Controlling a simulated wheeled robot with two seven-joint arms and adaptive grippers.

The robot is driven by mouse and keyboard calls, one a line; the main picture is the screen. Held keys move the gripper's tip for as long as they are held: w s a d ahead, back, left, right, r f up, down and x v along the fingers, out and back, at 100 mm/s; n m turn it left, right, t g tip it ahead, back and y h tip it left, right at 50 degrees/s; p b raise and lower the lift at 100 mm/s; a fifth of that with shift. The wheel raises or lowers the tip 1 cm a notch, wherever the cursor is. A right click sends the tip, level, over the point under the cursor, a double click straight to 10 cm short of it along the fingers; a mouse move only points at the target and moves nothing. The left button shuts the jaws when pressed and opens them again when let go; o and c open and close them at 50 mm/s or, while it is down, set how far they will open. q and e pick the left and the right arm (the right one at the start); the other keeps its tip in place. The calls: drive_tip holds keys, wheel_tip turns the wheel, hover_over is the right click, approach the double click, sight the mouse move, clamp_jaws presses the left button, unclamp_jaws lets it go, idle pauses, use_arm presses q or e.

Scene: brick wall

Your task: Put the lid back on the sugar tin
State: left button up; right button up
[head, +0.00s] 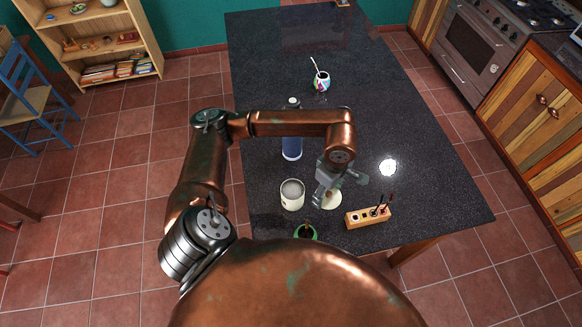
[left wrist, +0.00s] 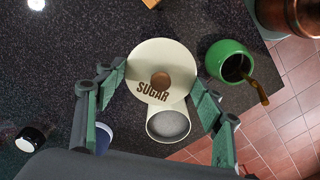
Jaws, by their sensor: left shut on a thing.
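The sugar tin (head: 292,197) is a cream can standing upright and open on the dark counter, with pale sugar inside. It also shows in the left wrist view (left wrist: 168,124), partly covered by the lid. The lid (left wrist: 175,60) is a cream disc with a brown knob and the word SUGAR. My left gripper (left wrist: 161,80) is shut on the lid, a finger at each side of its rim. In the head view the left gripper (head: 325,196) holds the lid (head: 335,201) to the right of the tin, apart from it. My right gripper is not in view.
A green pot (head: 306,233) stands near the front edge. A wooden block (head: 368,216) with small items lies right of the lid. A patterned cup (head: 321,83) with a spoon is farther back. The counter's right side is mostly clear.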

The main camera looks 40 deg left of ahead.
use_arm(q)
drive_tip(key=a+r+n+p, duration=0.1)
drive_tip(key=a+n, duration=0.1)
drive_tip(key=s+a+r+n+p, duration=0.1)
drive_tip(key=a+n, duration=0.2)
drive_tip(key=s+a+n+p, duration=0.1)
drive_tip(key=a+n, duration=0.1)
drive_tip(key=shift+s+a+r+n+p, duration=0.2)
drive_tip(key=shift+a+r+n+p, duration=0.1)
drive_tip(key=shift+a+r, duration=0.1)
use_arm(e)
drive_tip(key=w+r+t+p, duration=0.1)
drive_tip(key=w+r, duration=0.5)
use_arm(q)
drive_tip(key=s+a+f+n+b, duration=0.1)
drive_tip(key=a+f+n+b, duration=0.2)
drive_tip(key=a+f+n, duration=0.1)
drive_tip(key=shift+s+f, duration=0.25)
drive_tip(key=shift+f, duration=0.4)
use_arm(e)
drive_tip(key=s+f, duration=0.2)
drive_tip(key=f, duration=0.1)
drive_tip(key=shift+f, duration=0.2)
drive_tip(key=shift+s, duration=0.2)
use_arm(q)
drive_tip(key=shift+d+b, duration=0.1)
drive_tip(key=shift+b, duration=0.6)
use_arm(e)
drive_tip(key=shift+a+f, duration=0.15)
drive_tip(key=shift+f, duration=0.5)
